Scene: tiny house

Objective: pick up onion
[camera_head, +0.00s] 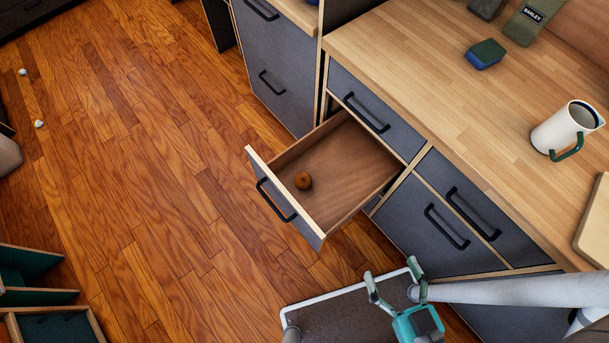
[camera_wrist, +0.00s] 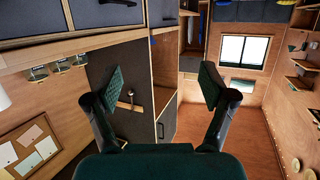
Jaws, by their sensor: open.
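The onion (camera_head: 303,180) is a small, round, brown thing inside an open drawer (camera_head: 350,165) in the head view. It lies on the drawer floor, near the drawer's front panel. My gripper (camera_head: 391,277) is in the lower middle of the head view, below and to the right of the drawer, apart from the onion. Its fingers are spread and nothing is between them. In the wrist view my gripper (camera_wrist: 166,88) is also open and empty, facing the room. The onion does not show in the wrist view.
The pulled-out drawer juts from grey cabinets under a wooden counter (camera_head: 450,95). On the counter are a white jug (camera_head: 565,130), a blue and green sponge (camera_head: 485,54) and a board (camera_head: 597,225). The wooden floor (camera_head: 150,150) left of the drawer is mostly clear.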

